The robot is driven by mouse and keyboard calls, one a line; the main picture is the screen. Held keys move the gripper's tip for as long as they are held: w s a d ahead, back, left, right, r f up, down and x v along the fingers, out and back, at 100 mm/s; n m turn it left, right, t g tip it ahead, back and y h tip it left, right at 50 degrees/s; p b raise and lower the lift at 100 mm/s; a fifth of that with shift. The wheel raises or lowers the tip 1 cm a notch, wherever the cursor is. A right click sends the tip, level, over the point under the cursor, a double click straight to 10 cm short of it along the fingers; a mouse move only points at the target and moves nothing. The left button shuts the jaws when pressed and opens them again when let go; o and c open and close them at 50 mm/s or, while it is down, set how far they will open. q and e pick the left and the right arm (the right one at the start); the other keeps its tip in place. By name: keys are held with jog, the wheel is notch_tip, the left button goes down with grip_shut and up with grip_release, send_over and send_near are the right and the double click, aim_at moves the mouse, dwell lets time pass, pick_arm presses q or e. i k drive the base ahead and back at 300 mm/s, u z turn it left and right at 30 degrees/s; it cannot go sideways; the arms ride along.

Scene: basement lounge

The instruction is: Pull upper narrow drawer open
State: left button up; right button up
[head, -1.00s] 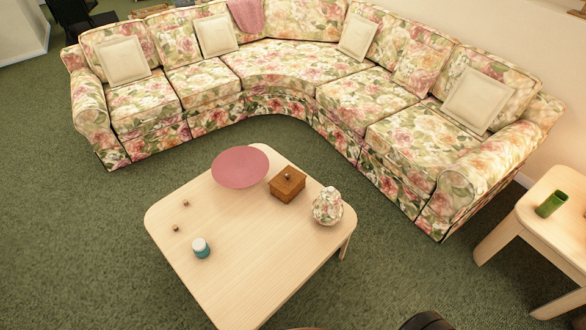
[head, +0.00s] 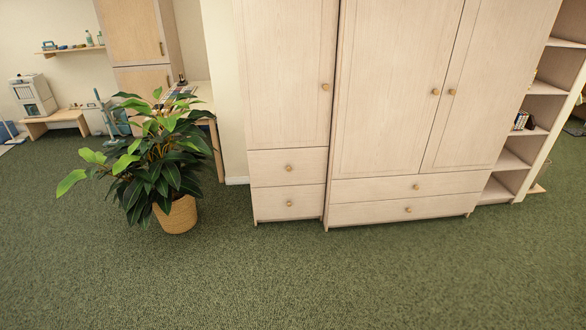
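A light wood wardrobe (head: 400,80) stands against the wall across the carpet in the head view. Its left, narrow part has two stacked drawers below a tall door. The upper narrow drawer (head: 268,167) is shut and has a round brass-coloured knob (head: 289,168). The lower narrow drawer (head: 267,204) is shut too, with a similar knob. Two wide drawers (head: 370,188) sit to the right under the double doors, both shut. Neither of my grippers shows in the head view.
A leafy plant in a woven pot (head: 176,215) stands on the floor left of the narrow drawers. Open shelves (head: 512,160) are at the right. A small bench (head: 57,118) is at the far left. The green carpet (head: 330,280) in front of the wardrobe is clear.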

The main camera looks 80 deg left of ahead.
aim_at(303, 165)
jog(key=u, duration=2.8)
jog(key=i, duration=0.35)
jog(key=u, duration=0.8)
jog(key=i, duration=1.75)
jog(key=z, duration=0.2)
jog(key=i, duration=1.4)
jog(key=z, duration=0.7)
